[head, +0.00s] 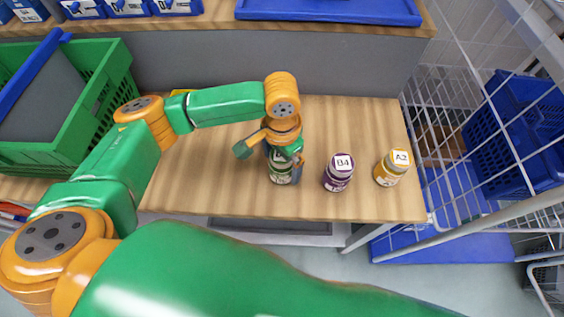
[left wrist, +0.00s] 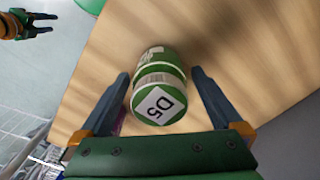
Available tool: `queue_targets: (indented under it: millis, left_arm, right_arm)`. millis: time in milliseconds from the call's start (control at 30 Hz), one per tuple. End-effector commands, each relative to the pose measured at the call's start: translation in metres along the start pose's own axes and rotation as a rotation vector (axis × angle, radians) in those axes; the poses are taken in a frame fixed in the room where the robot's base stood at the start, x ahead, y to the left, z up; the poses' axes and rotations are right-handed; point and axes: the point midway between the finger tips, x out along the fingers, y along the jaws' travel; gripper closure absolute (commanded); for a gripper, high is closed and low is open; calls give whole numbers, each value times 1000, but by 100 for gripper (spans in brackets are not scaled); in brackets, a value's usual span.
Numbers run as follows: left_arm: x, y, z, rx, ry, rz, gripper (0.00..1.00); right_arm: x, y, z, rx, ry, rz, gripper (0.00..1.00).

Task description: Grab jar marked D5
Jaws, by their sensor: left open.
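The jar marked D5 (left wrist: 160,95) is green and white, with a D5 label on its lid. In the left wrist view it stands between the two dark fingers of my left gripper (left wrist: 160,88), which is open. In the head view the D5 jar (head: 280,174) stands on the wooden table, partly hidden by my left gripper (head: 283,165) above and around it.
A purple jar marked B4 (head: 338,176) and a yellow jar marked A2 (head: 389,170) stand to the right on the table (head: 215,180). A wire rack (head: 440,120) is past the right edge. A green crate (head: 105,100) is at left. Blue trays line the back shelf.

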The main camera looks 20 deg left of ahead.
Motion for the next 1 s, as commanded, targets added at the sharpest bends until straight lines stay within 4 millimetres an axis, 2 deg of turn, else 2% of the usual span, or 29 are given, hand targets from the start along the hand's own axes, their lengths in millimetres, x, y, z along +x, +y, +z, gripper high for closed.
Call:
queue_targets:
  millis: [100, 133, 400, 500, 800, 867, 1000]
  left_arm:
    - [0, 0, 0, 0, 0, 0, 0]
    - [0, 0, 0, 0, 0, 0, 3]
    - [-1, 0, 0, 0, 1, 0, 76]
    - [-1, 0, 0, 0, 1, 0, 100]
    - [-4, 0, -1, -1, 3, 0, 100]
    - [-10, 0, -1, -1, 5, 0, 100]
    - [-36, 1, -2, 0, 7, 0, 100]
  right_arm:
    - [0, 0, 0, 0, 0, 0, 50]
    - [0, 0, 0, 0, 0, 0, 50]
    - [0, 0, 0, 0, 0, 0, 50]
    - [0, 0, 0, 0, 0, 0, 50]
    - [0, 0, 0, 0, 1, 0, 50]
    - [-1, 0, 0, 0, 1, 0, 50]
    - [-2, 0, -1, 0, 1, 0, 50]
